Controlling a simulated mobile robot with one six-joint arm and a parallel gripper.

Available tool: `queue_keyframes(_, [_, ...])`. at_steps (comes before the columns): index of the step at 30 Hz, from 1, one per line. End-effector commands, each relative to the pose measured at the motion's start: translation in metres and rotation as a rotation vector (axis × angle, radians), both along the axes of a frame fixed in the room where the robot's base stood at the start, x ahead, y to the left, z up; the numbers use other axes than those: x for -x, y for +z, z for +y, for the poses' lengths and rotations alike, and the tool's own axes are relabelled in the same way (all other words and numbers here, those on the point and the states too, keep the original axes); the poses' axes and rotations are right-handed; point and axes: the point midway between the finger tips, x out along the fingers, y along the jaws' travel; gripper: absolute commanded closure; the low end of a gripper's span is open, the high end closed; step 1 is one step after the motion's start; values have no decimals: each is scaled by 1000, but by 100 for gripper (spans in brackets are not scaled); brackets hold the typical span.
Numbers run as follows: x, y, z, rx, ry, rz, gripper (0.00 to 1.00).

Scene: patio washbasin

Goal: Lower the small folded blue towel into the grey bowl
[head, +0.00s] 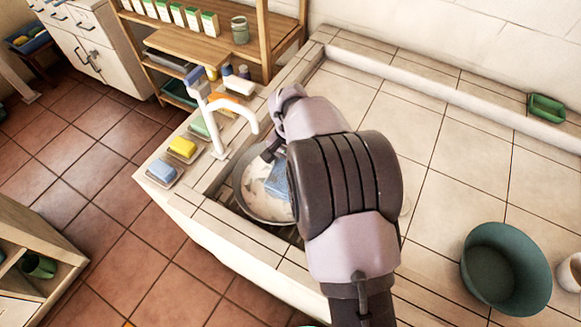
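The grey bowl (243,196) sits in the basin below the white tap, with whitish, foam-like patches inside. Its right side is hidden behind my arm. A small blue piece, seemingly the folded towel (278,181), shows over the bowl's inside, partly covered by my arm. I cannot tell whether it rests in the bowl or hangs above it. My gripper (270,151) is at the bowl's far rim as seen here, with one dark finger visible close to the blue piece. The rest of the gripper is hidden, so its grip on the towel is not visible.
A white tap (212,108) stands left of the bowl. Along the ledge are dishes with a blue block (162,172), a yellow block (184,147) and others. A green tub (505,268) stands at right, a green dish (546,108) farther back. The tiled counter between is clear.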

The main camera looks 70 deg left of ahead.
Motion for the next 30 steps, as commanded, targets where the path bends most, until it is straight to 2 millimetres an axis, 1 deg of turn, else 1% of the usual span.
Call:
queue_keyframes(1, [0,-6,0,0,0,0,66])
queue_keyframes(3, [0,-11,0,0,0,0,66])
queue_keyframes(30, [0,-74,0,0,0,0,66])
